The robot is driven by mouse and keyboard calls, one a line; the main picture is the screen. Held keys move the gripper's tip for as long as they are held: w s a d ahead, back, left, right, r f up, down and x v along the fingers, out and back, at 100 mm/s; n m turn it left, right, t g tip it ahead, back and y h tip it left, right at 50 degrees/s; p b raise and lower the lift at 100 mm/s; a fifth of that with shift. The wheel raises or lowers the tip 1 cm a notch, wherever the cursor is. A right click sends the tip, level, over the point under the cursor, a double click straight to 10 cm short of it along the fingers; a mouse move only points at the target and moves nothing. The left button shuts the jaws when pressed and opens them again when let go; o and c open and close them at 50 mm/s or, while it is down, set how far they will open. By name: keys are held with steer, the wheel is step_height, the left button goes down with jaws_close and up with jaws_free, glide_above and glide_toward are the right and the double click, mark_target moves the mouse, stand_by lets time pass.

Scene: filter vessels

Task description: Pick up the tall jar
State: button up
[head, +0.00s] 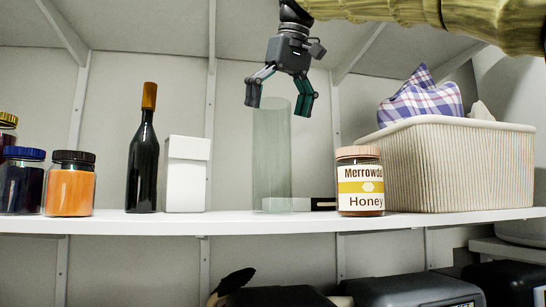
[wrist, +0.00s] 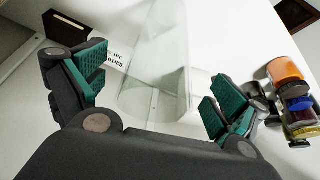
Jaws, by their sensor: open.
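The tall jar (head: 272,160) is a clear, pale green glass cylinder standing upright on the white shelf. My gripper (head: 279,104) is open and points down at the jar's top, with its teal-padded fingers on either side near the rim. In the wrist view, the jar (wrist: 160,50) shows between the two spread fingers of my gripper (wrist: 155,80). I see no clear contact between the fingers and the glass.
On the shelf (head: 240,222), a honey jar (head: 360,198) and a ribbed basket (head: 450,165) stand to the right. A white box (head: 187,175), a dark bottle (head: 142,160) and several filled jars stand left. A low dark-and-white object (head: 322,204) lies behind the tall jar.

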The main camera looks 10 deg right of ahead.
mark_target(272, 123)
steer(key=shift+w+a+f, duration=0.25)
steer(key=shift+w+f, duration=0.2)
steer(key=shift+w, duration=0.2)
steer(key=shift+w+a+f, duration=0.25)
steer(key=shift+w+f, duration=0.2)
steer(key=shift+w, duration=0.15)
steer(key=shift+f, duration=0.25)
steer(key=shift+s+d+f, duration=0.1)
steer(key=shift+d+f, duration=0.1)
steer(key=shift+f, duration=0.05)
steer(key=shift+a, duration=0.1)
steer(key=shift+w+a, duration=0.1)
steer(key=shift+w, duration=0.1)
steer(key=c, duration=0.5)
steer(key=shift+s, duration=0.15)
steer(key=c, duration=1.3)
